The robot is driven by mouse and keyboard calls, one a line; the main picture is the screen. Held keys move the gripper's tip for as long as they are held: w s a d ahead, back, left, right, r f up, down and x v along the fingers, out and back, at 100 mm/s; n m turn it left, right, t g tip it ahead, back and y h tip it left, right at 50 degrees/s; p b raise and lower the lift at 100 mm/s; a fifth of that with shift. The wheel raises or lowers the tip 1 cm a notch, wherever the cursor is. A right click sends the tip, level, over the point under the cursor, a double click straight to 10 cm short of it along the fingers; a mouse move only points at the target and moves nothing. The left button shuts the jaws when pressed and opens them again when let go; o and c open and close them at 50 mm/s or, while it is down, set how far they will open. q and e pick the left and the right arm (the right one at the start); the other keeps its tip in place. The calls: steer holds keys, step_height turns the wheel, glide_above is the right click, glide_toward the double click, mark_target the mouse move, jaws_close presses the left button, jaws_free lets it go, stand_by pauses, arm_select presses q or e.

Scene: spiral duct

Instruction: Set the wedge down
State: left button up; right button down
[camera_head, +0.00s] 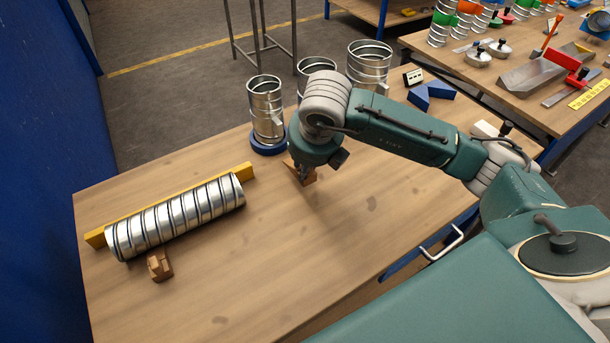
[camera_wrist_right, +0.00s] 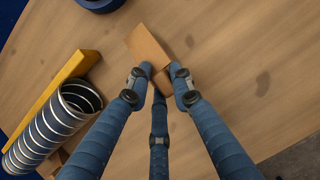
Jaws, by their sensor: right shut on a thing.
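A brown wooden wedge (camera_wrist_right: 148,46) sits between the fingertips of my right gripper (camera_wrist_right: 165,78) in the right wrist view. In the head view the wedge (camera_head: 308,176) shows beneath the gripper (camera_head: 302,172), near the middle of the table and to the right of the blue ring; whether it touches the table I cannot tell. A second brown wooden wedge (camera_head: 160,265) lies on the table against the near side of the spiral duct (camera_head: 175,218). The duct lies on its side along a yellow bar (camera_head: 97,238). My left gripper is out of view.
Upright metal duct pieces stand along the table's far side, the left one (camera_head: 265,105) in a blue ring (camera_head: 268,147). Blue angled blocks (camera_head: 430,94) lie farther right. The table's front middle (camera_head: 270,265) is clear. A second bench with tools stands at the upper right.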

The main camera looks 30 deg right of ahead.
steer(key=shift+f+p, duration=0.45)
steer(key=shift+f, duration=2)
steer(key=shift+f, duration=0.1)
steer(key=c, duration=1.5)
jaws_free()
steer(key=shift+c, duration=0.2)
